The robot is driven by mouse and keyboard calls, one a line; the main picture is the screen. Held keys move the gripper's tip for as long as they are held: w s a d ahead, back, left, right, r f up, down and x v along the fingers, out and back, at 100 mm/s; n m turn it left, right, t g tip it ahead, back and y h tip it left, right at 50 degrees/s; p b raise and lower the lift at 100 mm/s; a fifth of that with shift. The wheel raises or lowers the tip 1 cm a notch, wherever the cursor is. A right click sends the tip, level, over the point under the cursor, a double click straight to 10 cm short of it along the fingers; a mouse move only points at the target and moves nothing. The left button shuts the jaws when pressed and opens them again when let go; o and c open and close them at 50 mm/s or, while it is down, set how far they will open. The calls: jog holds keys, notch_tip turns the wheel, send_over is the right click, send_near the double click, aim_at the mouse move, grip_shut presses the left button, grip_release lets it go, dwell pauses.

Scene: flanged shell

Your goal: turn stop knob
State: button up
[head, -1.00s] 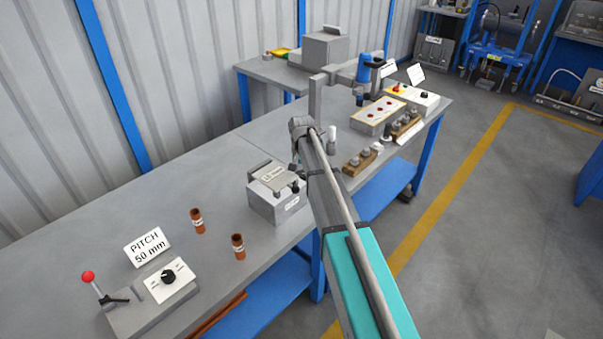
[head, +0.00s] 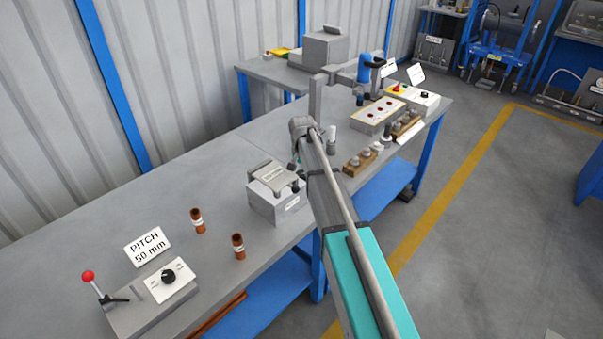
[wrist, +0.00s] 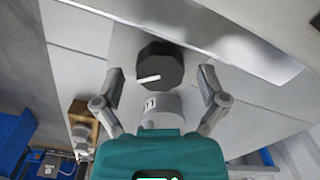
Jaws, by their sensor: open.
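In the wrist view a black faceted knob (wrist: 160,68) with a white pointer line sits between the two fingers of my gripper (wrist: 160,77). The fingers are open, one on each side, with a visible gap to the knob. The pointer lies toward the knob's lower left. A pale cylinder (wrist: 163,107) with a dark mark shows just below the knob. In the head view my arm reaches over the bench, and its end is near the grey post; the gripper and this knob are mostly hidden there.
A grey box (head: 272,206) stands left of my arm. Two copper tubes (head: 198,221) and a lever-and-knob box (head: 150,306) are farther left. Wooden blocks with metal parts (head: 362,159) lie right of my arm. The bench (head: 130,215) has free room behind the tubes.

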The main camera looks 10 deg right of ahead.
aim_at(302, 173)
jog(key=shift+n, duration=0.4)
jog(key=shift+n, duration=1.7)
jog(key=n, duration=1.2)
jog(key=shift+r+n, duration=0.2)
jog(key=shift+n, duration=0.3)
notch_tip(302, 173, up, 14)
jog(key=p, duration=1.4)
jog(key=s+f+m+b, duration=0.3)
jog(key=s+m, duration=0.2)
jog(key=s, duration=0.9)
jog(key=s+f+m+b, duration=0.3)
jog(key=s+m, duration=0.3)
jog(key=s, duration=0.9)
jog(key=shift+f, duration=0.35)
